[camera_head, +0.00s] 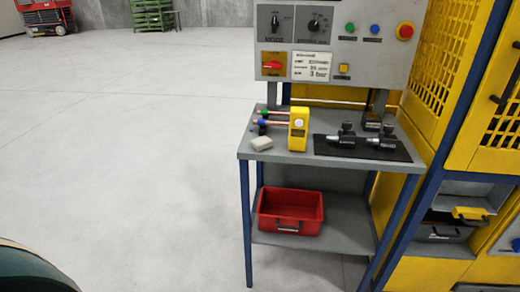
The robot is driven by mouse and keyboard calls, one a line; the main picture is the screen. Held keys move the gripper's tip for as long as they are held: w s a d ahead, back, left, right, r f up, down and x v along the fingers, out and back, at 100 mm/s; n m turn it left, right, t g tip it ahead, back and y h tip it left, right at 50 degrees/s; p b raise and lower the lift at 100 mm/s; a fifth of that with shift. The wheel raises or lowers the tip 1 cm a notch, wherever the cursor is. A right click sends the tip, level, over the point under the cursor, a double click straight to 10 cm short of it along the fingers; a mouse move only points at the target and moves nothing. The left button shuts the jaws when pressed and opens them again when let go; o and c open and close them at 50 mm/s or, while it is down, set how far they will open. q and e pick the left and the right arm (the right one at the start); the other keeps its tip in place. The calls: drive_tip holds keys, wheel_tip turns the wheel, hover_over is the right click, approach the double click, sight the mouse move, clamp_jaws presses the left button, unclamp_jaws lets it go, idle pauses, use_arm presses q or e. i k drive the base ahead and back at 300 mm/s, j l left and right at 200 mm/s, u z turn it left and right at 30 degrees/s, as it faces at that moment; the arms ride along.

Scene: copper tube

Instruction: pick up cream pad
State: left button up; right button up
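The cream pad (262,143) is a small, pale, block-like piece. It lies on the grey top of the workbench (290,157), near its front left corner. It sits just left of a yellow upright block (298,130) and in front of some copper tubes. Neither of my grippers shows in the head view.
Copper tubes with coloured ends (274,122) lie behind the pad. A black mat (385,154) with dark metal fittings (381,143) is to the right. A red bin (290,211) stands on the lower shelf. A control panel (335,68) rises behind. Open floor (130,150) spreads left.

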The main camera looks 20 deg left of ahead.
sight(262, 143)
drive_tip(key=k+z, duration=0.1)
drive_tip(key=z, duration=1.15)
drive_tip(key=j, duration=0.8)
drive_tip(key=k+j, duration=0.1)
drive_tip(key=j, duration=0.7)
drive_tip(key=j+z, duration=0.1)
drive_tip(key=j, duration=0.7)
drive_tip(key=k+j, duration=0.1)
drive_tip(key=j, duration=0.7)
